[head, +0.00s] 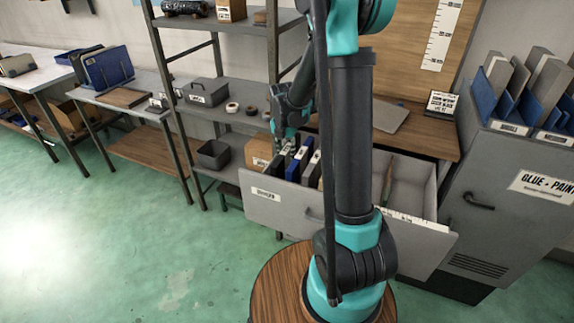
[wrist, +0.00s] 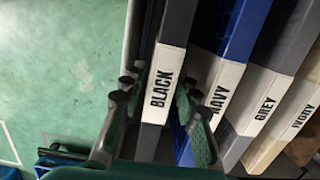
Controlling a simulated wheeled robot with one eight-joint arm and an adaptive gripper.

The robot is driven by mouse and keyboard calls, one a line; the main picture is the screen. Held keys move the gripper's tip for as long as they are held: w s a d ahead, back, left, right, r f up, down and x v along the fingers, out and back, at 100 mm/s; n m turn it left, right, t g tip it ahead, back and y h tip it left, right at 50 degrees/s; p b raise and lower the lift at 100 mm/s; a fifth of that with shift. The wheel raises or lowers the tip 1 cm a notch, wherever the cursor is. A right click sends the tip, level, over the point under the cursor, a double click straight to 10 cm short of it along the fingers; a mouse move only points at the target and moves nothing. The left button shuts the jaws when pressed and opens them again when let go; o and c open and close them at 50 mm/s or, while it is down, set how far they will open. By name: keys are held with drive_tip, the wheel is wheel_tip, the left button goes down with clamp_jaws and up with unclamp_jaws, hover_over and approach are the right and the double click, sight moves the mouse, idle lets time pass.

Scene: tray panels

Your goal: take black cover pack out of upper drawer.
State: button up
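The black cover pack (wrist: 158,88) stands upright in the open upper drawer (head: 285,203), its white label reading BLACK in the wrist view. My gripper (wrist: 155,100) is open, with one finger on each side of this pack. A gap shows between the left finger and the pack; the right finger lies close to its right side, and I cannot tell if it touches. In the head view my gripper (head: 281,146) points down over the left part of the drawer, partly hiding the packs.
Right of it stand the navy pack (wrist: 215,85), the grey pack (wrist: 265,100) and the ivory pack (wrist: 290,125). A shelf rack (head: 235,117) stands left of the drawer. A cabinet (head: 500,190) stands at the right. Green floor is clear at the left.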

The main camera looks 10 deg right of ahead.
sight(281, 172)
drive_tip(key=shift+w+d+f, duration=0.1)
drive_tip(key=shift+w+f, duration=0.05)
drive_tip(key=shift+f, duration=1.45)
drive_tip(key=shift+w+d+f, duration=0.1)
drive_tip(key=shift+w+f, duration=0.05)
drive_tip(key=shift+f, duration=1.4)
clamp_jaws()
drive_tip(key=shift+s+a+r, duration=0.1)
drive_tip(key=shift+s+a, duration=0.4)
drive_tip(key=shift+s, duration=0.25)
drive_tip(key=shift+s+a, duration=0.55)
drive_tip(key=shift+s, duration=0.25)
drive_tip(key=shift+s+a+r, duration=0.1)
drive_tip(key=shift+s+a, duration=0.4)
drive_tip(key=shift+s, duration=0.25)
wheel_tip(281, 172, up, 19)
